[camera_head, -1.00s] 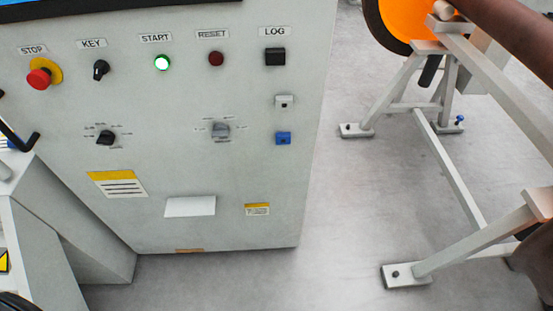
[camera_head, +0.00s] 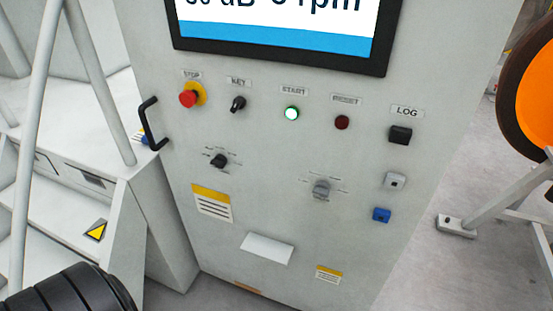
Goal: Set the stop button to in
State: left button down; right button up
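The stop button (camera_head: 188,98) is a red mushroom head on a yellow collar, at the upper left of the grey control panel (camera_head: 290,165), under a STOP label. It stands out from the collar. I cannot tell for certain from this angle whether it is in or out. Nothing touches it. Neither gripper can be made out; a black ribbed part at the bottom left corner seems to be mine.
Right of the stop button are a key switch (camera_head: 238,104), a lit green start button (camera_head: 291,113), a dark red reset button (camera_head: 341,122) and a black log switch (camera_head: 400,135). A black handle (camera_head: 152,124) sticks out at the panel's left edge. A screen (camera_head: 280,30) is above.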

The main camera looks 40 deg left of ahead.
aim_at(188, 98)
jog(key=u, duration=1.65)
